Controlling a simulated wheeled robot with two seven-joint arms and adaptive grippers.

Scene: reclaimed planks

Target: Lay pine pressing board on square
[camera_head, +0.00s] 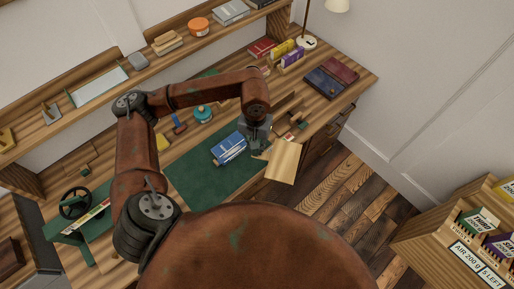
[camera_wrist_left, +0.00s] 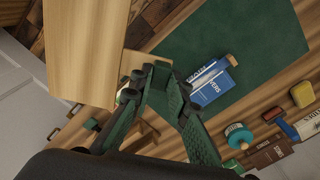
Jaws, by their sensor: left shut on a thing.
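The pine pressing board (camera_head: 284,161) is a pale, flat wooden board with a small tab. My left gripper (camera_head: 262,149) is shut on the tab end. In the head view the board reaches past the desk's front edge, over the floor; its height is hard to tell. The left wrist view shows the board (camera_wrist_left: 85,50) at upper left, beside the left gripper's fingertips (camera_wrist_left: 150,78). Blue books (camera_head: 229,149) lie on the green mat (camera_head: 205,181), just left of the gripper; they also show in the left wrist view (camera_wrist_left: 211,84). My right gripper is not in view.
Behind the mat stand a teal round pot (camera_head: 203,114) and a blue-handled tool (camera_head: 179,124). A green press with a black wheel (camera_head: 75,203) stands at left. The mat around the books is clear.

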